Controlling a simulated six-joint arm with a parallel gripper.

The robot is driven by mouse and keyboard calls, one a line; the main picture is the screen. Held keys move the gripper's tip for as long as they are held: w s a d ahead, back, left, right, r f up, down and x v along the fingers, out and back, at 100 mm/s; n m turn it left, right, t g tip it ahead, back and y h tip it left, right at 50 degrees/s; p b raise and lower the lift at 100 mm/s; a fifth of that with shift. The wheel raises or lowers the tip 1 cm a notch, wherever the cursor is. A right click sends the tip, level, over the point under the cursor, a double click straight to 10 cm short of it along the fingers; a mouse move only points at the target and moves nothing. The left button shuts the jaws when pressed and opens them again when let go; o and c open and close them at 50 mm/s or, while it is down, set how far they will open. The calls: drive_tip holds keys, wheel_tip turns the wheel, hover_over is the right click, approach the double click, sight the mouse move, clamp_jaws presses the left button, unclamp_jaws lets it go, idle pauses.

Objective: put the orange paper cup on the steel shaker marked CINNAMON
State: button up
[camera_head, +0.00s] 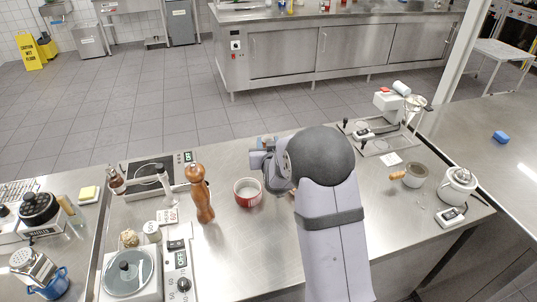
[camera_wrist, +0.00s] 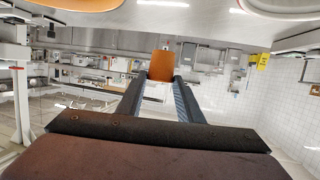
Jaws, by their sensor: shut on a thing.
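My gripper (camera_head: 262,158) is above the middle of the steel counter in the head view, pointing away from the camera. In the wrist view its two dark fingers (camera_wrist: 160,88) are shut on the orange paper cup (camera_wrist: 160,66) at their tips. I cannot make out the cup in the head view.
A red-and-white bowl (camera_head: 248,192) stands just left of my arm, beside a tall wooden pepper mill (camera_head: 200,194).

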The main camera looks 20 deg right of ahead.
drive_tip(key=shift+r, duration=1.2)
